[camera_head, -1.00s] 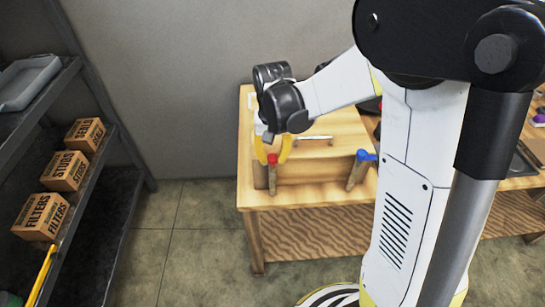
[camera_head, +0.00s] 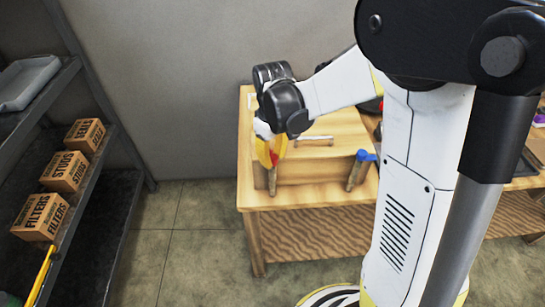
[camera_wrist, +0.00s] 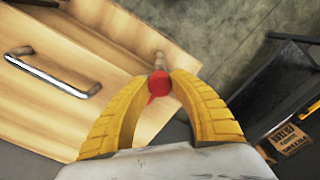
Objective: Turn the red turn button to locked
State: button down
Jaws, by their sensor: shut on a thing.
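The red turn button (camera_wrist: 158,87) sits between the yellow fingertips of my gripper (camera_wrist: 157,80) in the wrist view, with a finger against each side. A small red pointer sticks out from it toward the lower left. In the head view the red button (camera_head: 273,159) shows only as a sliver between the fingers of my gripper (camera_head: 270,152). Much of the button is hidden by the fingers in the head view.
A shelf with several cardboard boxes (camera_head: 65,171) stands at the left, with clear floor between.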

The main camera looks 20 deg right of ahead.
aim_at(272, 157)
jog(key=shift+n, duration=0.3)
jog(key=c, duration=1.1)
grip_release()
notch_tip(272, 157, up, 12)
